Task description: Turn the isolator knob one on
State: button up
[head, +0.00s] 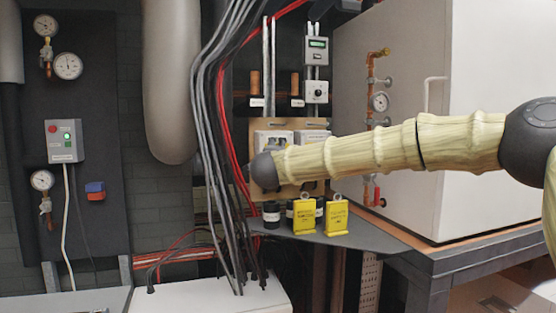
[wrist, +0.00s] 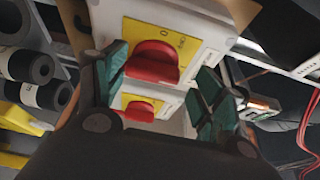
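In the wrist view a red isolator knob (wrist: 152,62) sits on a yellow plate marked 0 on a white isolator box (wrist: 115,15). A second red knob (wrist: 140,108) on a similar yellow plate shows beyond it. I cannot tell which is knob one. My gripper (wrist: 162,88) is open, with one green-padded finger at each side of the nearer knob; contact is not clear. In the head view two white isolator boxes stand on a beige board (head: 260,128), and my arm hides their lower parts. My gripper's dark end (head: 264,170) is in front of the board; its fingertips are hidden.
Two yellow padlock-like tags (head: 336,217) and dark cylinders (head: 271,215) are on a grey shelf (head: 350,237) under the board. Black, grey and red cables (head: 212,130) hang close left of my gripper. A large white cabinet (head: 400,50) stands behind my arm at right.

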jog(key=shift+o, duration=0.2)
jog(key=shift+f, duration=0.25)
jog(key=shift+s, duration=0.15)
jog(key=s, duration=1.1)
jog(key=shift+s+a, duration=0.3)
jog(key=shift+a, duration=0.15)
